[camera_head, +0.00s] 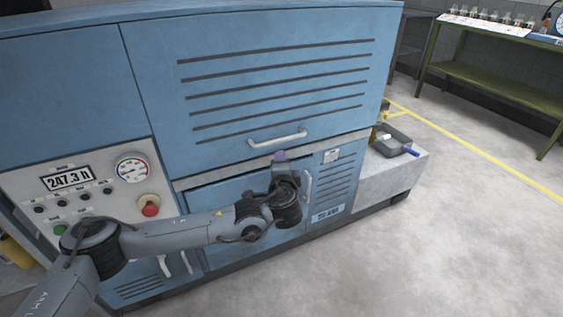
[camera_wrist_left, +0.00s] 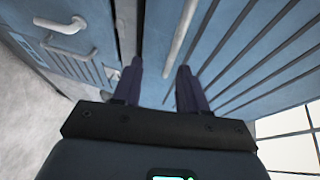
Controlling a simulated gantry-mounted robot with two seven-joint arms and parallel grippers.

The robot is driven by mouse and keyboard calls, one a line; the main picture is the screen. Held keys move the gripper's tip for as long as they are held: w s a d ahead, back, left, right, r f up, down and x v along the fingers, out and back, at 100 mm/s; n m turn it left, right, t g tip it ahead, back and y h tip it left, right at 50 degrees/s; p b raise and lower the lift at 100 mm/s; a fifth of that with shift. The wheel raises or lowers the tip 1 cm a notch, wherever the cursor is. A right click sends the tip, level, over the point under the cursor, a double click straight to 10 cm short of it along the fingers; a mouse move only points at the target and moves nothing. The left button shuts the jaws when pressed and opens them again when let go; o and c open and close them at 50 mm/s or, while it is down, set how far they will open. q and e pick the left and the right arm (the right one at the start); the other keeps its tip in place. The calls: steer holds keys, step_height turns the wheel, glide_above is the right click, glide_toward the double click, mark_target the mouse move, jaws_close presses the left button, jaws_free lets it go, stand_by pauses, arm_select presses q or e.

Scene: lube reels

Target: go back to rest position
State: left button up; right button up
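My left gripper (camera_head: 281,156) is in front of the blue machine (camera_head: 160,70), just below the horizontal handle (camera_head: 277,138) of the large slotted upper panel. In the left wrist view, the two dark fingers of my left gripper (camera_wrist_left: 159,68) stand apart with nothing between them. The pale bar of a handle (camera_wrist_left: 181,35) shows beyond the fingertips, outside the grip; contact with it cannot be made out. My right gripper is in neither view.
A gauge (camera_head: 131,168) and red knob (camera_head: 149,206) sit on the control panel at left. A smaller door has a vertical handle (camera_head: 308,186). A grey tray (camera_head: 391,141) rests on the ledge at right. A green table (camera_head: 490,80) stands farther back. Open floor lies at right.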

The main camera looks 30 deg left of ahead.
arm_select(q)
steer(key=shift+s+d+r, duration=0.2)
steer(key=shift+s+r, duration=0.15)
steer(key=shift+s, duration=0.1)
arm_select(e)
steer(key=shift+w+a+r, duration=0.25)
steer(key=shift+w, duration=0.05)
